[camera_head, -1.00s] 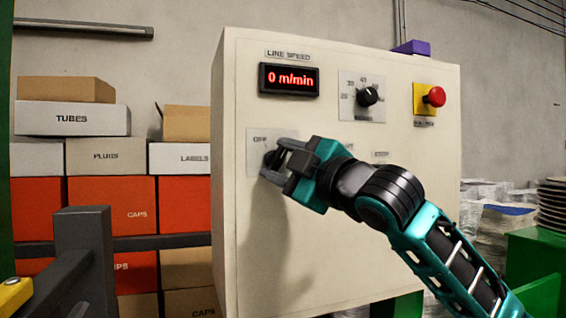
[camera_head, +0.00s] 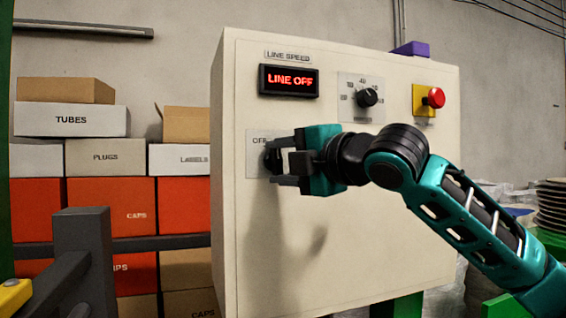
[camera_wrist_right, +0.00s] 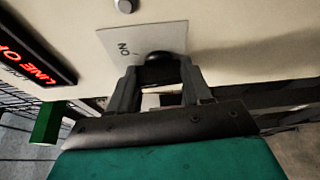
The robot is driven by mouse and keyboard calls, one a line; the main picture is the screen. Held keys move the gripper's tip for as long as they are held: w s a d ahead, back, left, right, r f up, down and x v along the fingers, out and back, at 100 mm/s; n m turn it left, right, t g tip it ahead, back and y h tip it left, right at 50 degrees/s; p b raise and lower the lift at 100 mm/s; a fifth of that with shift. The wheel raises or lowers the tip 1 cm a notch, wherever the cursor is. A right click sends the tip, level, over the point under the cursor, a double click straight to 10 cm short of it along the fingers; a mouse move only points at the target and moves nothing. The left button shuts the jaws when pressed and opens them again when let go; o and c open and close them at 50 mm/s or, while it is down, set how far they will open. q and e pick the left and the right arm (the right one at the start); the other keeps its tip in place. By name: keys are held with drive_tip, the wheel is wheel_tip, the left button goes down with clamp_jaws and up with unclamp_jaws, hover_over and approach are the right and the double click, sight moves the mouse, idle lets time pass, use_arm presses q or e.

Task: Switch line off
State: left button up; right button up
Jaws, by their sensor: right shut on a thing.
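The cream control box (camera_head: 400,240) fills the middle of the head view. Its display (camera_head: 289,80) reads LINE OFF in red; part of it shows in the right wrist view (camera_wrist_right: 30,52). My right gripper (camera_head: 278,161) is shut on the black rotary switch (camera_head: 270,160), at the plate (camera_head: 256,138) marked OFF on the box's left side. In the right wrist view the dark knob (camera_wrist_right: 158,68) sits between the two fingers (camera_wrist_right: 158,90), with ON legible on the plate beside it. The fingers hide much of the switch. My left gripper is not in view.
A speed dial (camera_head: 367,97) and a red emergency button (camera_head: 436,97) on yellow sit to the upper right. A purple block (camera_head: 411,48) lies on top of the box. Stacked cartons (camera_head: 110,205) stand on the left, and dark plates (camera_head: 551,205) on the right.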

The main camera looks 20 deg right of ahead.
drive_tip(key=shift+r+n+g+h, duration=0.1)
drive_tip(key=shift+n+g+h, duration=0.55)
drive_tip(key=shift+n, duration=1.25)
drive_tip(key=o, duration=1.1)
drive_tip(key=shift+c, duration=0.2)
drive_tip(key=b+v, duration=0.1)
drive_tip(key=v, duration=1.2)
drive_tip(key=shift+a, duration=0.15)
